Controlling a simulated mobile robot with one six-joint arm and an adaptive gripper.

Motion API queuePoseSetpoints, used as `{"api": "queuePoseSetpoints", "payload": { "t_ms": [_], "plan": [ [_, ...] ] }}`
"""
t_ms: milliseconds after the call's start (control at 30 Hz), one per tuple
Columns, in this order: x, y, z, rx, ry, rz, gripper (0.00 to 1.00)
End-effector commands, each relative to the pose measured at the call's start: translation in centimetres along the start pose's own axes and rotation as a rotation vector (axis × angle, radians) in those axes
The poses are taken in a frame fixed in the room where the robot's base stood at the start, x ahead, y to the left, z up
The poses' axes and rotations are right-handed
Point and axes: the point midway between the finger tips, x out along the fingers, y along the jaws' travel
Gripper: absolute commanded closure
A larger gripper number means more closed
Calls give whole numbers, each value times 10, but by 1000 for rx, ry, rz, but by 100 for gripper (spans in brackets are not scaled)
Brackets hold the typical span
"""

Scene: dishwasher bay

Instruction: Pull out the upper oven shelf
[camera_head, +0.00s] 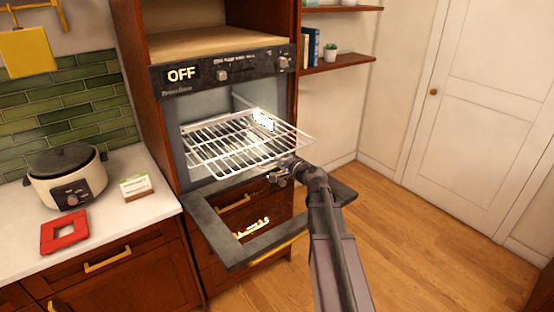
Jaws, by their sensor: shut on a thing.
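The upper oven shelf (236,145) is a white wire rack. It sticks partly out of the open oven (210,105), roughly level, above the lowered door. My gripper (284,172) is at the rack's front right part, and its jaws are shut on the rack's front edge. My arm reaches up to it from the lower right. The fingertips are small and partly hidden by my wrist. No second shelf can be made out inside the oven.
The oven door (222,238) hangs open below the rack, its frame close under my arm. A counter (110,220) at the left holds a rice cooker (68,178), a red square trivet (64,232) and a small box (136,187). The wooden floor (420,235) at the right is clear.

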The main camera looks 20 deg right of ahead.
Motion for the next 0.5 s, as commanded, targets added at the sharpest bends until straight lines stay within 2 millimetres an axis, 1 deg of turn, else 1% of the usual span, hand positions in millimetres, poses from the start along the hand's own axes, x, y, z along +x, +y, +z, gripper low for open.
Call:
{"api": "queuePoseSetpoints", "payload": {
  "t_ms": [233, 267, 300, 367, 500],
  "plan": [
    [0, 0, -1, 0, 0, 0, 100],
    [0, 0, -1, 0, 0, 0, 80],
    [0, 0, -1, 0, 0, 0, 68],
    [0, 0, -1, 0, 0, 0, 50],
    [0, 0, -1, 0, 0, 0, 50]
  ]
}}
